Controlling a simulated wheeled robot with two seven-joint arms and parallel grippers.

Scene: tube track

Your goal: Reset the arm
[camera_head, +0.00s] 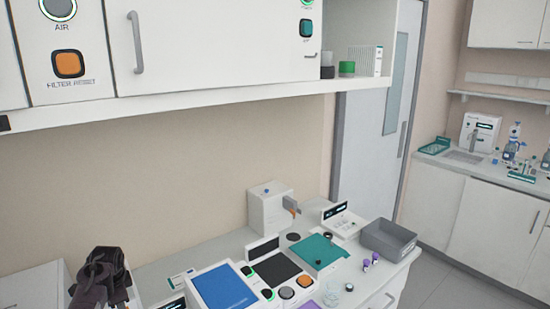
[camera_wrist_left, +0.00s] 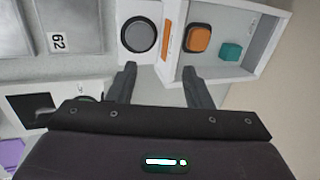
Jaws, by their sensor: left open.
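My left gripper (camera_wrist_left: 162,80) is open in the left wrist view, its two dark fingers spread apart with nothing between them. Past the fingertips are a white panel with a round grey button (camera_wrist_left: 139,36) and a white open-fronted box with an orange button (camera_wrist_left: 198,39) and a teal block (camera_wrist_left: 231,51). In the head view my dark left arm (camera_head: 101,280) is at the lower left, above the counter's left end. Its fingertips cannot be made out there. My right gripper is in neither view.
The counter holds a blue pad (camera_head: 226,289), a teal mat (camera_head: 318,251), a grey bin (camera_head: 388,237), purple-capped tubes (camera_head: 371,261) and a white dispenser (camera_head: 269,207). A wall cabinet (camera_head: 215,45) overhangs it. A sink counter (camera_head: 480,172) stands at the right, across open floor.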

